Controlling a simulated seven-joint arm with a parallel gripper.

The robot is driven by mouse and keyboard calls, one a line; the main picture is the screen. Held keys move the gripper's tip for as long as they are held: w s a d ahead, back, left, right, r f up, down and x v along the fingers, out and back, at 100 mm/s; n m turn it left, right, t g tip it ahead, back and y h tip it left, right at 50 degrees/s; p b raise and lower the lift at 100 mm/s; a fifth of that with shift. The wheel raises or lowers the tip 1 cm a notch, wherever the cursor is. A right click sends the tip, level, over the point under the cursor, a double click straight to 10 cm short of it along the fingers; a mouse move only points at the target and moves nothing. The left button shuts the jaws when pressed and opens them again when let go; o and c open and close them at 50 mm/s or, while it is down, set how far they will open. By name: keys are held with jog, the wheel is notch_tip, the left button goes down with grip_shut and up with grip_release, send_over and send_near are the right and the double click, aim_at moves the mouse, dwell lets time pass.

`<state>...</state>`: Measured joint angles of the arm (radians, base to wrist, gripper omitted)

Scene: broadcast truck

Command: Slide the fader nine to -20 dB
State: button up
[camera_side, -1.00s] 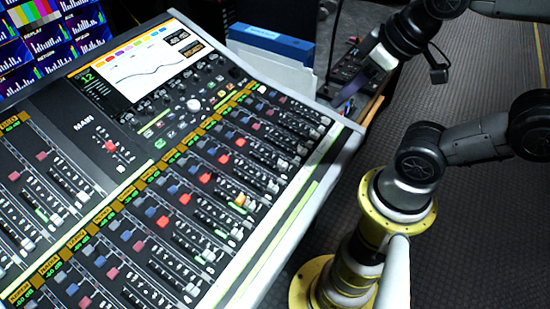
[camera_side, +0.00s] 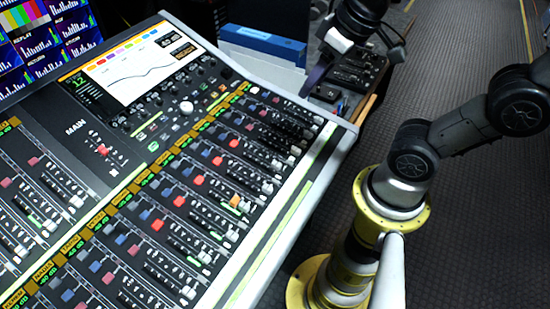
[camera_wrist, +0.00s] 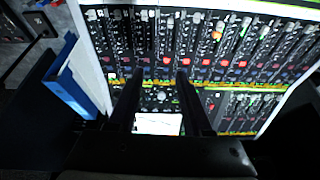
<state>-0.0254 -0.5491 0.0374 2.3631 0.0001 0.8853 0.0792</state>
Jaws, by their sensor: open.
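The mixing console (camera_side: 285,215) fills the left of the side view, with rows of faders in its channel strips. One fader has an orange cap (camera_side: 235,201), which also shows in the wrist view (camera_wrist: 216,35); the others are mostly pale grey. The labels are too small to tell which fader is number nine. My gripper (camera_side: 310,86) is above the console's far right corner, apart from the faders. In the wrist view my gripper (camera_wrist: 160,72) has its two dark fingers spread with nothing between them, in front of the console's far end.
The console's display (camera_side: 130,65) stands at its back, beside a monitor wall (camera_side: 45,40) at upper left. A blue folder (camera_side: 262,40) and white binders stand behind the console's far edge; the folder (camera_wrist: 68,80) is left in the wrist view. A dark device (camera_side: 355,70) lies behind my gripper.

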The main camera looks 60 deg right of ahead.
jog(key=w+a+f+g, duration=0.2)
jog(key=w+f+g, duration=0.1)
jog(key=w+f, duration=0.25)
jog(key=g, duration=0.2)
send_over(274, 162)
notch_tip(274, 162, down, 5)
jog(key=shift+n, duration=0.3)
notch_tip(274, 162, down, 13)
jog(key=shift+s, duration=0.1)
jog(key=shift+c, duration=0.3)
grip_shut()
dwell(0.7)
